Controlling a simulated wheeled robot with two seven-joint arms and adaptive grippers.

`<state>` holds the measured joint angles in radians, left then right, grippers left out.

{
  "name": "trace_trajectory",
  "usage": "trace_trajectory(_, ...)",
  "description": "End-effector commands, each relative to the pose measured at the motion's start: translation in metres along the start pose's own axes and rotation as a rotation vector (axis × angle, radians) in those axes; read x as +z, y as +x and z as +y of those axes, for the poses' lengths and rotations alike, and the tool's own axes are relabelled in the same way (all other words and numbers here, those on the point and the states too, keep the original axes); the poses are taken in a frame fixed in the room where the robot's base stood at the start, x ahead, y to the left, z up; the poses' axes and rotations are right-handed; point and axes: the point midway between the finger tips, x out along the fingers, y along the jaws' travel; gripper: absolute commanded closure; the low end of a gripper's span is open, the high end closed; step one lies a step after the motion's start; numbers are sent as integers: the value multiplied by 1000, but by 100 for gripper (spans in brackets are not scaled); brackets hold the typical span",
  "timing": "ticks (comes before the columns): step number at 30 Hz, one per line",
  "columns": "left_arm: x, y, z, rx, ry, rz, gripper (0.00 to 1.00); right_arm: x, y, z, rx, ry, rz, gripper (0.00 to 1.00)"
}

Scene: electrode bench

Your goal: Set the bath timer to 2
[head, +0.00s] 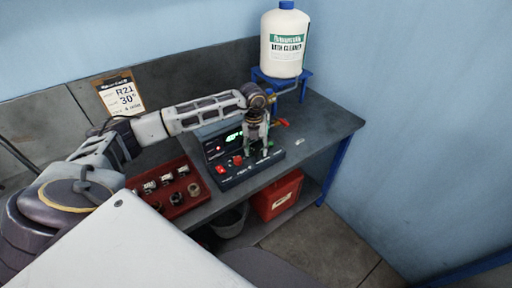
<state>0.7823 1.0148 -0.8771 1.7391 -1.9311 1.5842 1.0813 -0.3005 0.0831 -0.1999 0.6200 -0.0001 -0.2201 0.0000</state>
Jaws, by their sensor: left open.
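The bath timer looks to be part of the dark control box (230,178) on the bench, which has a lit green display (233,137) and red controls on its lower panel. My left gripper (257,151) is open and points down over the right part of this box. It hides part of the panel, and I cannot tell whether its fingers touch a knob. The knob setting is too small to read. My right gripper is not in view.
A red tray (178,208) with several small items stands left of the box. A white bath cleaner bottle (284,55) sits on a blue stand (305,82) at the back. A card (121,93) leans at the wall. A red bin (277,197) is below. The bench's right end is mostly clear.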

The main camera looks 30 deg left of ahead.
Motion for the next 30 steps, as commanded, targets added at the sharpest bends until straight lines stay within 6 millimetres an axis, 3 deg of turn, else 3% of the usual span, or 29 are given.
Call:
trace_trajectory(10,0,2,0,0,1,-1,52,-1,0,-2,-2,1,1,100)
trace_trajectory(21,0,2,0,0,1,-1,97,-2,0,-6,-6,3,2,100)
trace_trajectory(30,0,2,0,0,24,0,97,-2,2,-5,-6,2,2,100)
